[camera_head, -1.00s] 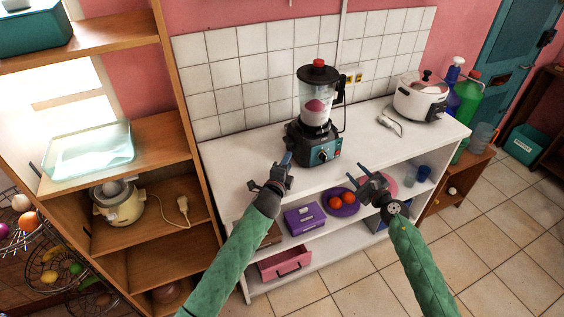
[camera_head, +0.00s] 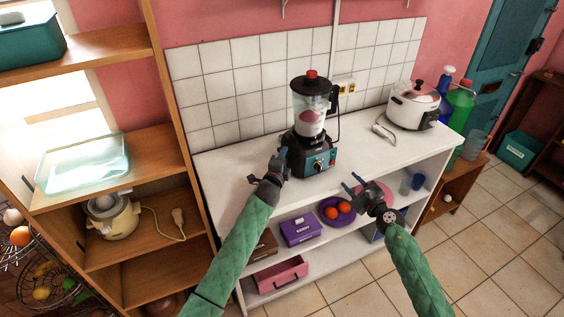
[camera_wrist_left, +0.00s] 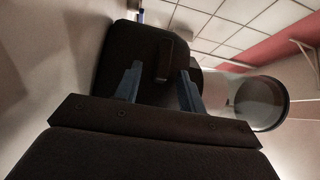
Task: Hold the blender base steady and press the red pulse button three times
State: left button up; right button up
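The blender base (camera_head: 313,157), dark with a teal front panel, stands upright on the white counter. Its clear jar (camera_head: 311,117) with a black lid and red knob sits on top. The front panel carries a dial and small controls; a small red spot (camera_head: 333,154) shows at its right edge. My left gripper (camera_head: 280,155) is at the left side of the base. In the left wrist view its two blue fingers (camera_wrist_left: 160,85) are apart with the dark base between or just beyond them; contact is unclear. My right gripper (camera_head: 352,183) is open and empty, in front of the counter, right of the blender.
A white cooker (camera_head: 413,108) and bottles stand to the right on or beside the counter (camera_head: 225,175). A shelf below holds a purple box (camera_head: 301,229) and a purple plate with orange fruit (camera_head: 338,209). A wooden shelf unit (camera_head: 165,90) rises at left.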

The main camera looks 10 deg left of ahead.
pick_arm(q)
grip_shut()
dwell(1.4)
jog(key=shift+f, duration=0.1)
pick_arm(e)
grip_shut()
dwell(1.5)
